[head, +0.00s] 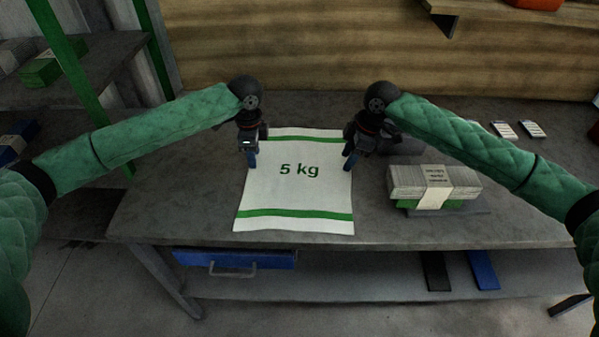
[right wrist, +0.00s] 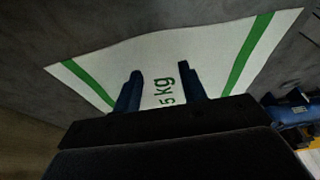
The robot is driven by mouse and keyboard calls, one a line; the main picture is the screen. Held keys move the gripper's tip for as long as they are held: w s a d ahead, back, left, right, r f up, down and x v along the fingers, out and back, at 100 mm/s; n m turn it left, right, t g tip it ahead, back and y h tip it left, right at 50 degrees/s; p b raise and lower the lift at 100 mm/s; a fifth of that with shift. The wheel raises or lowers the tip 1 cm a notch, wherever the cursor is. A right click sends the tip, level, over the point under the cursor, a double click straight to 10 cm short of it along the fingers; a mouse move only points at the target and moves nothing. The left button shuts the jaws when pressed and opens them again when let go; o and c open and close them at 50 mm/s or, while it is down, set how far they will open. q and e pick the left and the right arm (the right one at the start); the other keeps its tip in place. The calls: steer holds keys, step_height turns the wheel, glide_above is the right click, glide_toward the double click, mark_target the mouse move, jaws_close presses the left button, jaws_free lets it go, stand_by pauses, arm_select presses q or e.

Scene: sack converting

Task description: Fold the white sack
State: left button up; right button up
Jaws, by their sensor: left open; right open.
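The white sack (head: 297,194) lies flat and unfolded on the grey table, with "5 kg" printed in green and a green stripe near its far and near ends. My left gripper (head: 252,161) is open at the sack's left edge. My right gripper (head: 349,161) is open at the right edge. Both are empty, around the upper half of the sack. In the right wrist view, the sack (right wrist: 205,58) lies beyond the two spread blue fingers of my right gripper (right wrist: 160,88). I cannot tell whether the fingertips touch the cloth.
A banded stack of grey sacks (head: 461,184) stands on the table (head: 180,210) to the right of the sack. Small white cards (head: 503,130) lie at the back right. A blue drawer (head: 235,259) is under the front edge. The table left of the sack is clear.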

mark_target(256, 172)
arm_select(q)
steer(key=shift+f, duration=2.15)
arm_select(e)
steer(key=shift+f, duration=2.2)
arm_select(q)
steer(key=shift+f, duration=0.1)
arm_select(e)
steer(key=shift+f, duration=0.1)
arm_select(q)
jaws_close()
arm_select(e)
steer(key=shift+s, duration=0.1)
jaws_close()
arm_select(q)
steer(key=shift+r, duration=0.2)
arm_select(e)
steer(key=shift+r, duration=0.2)
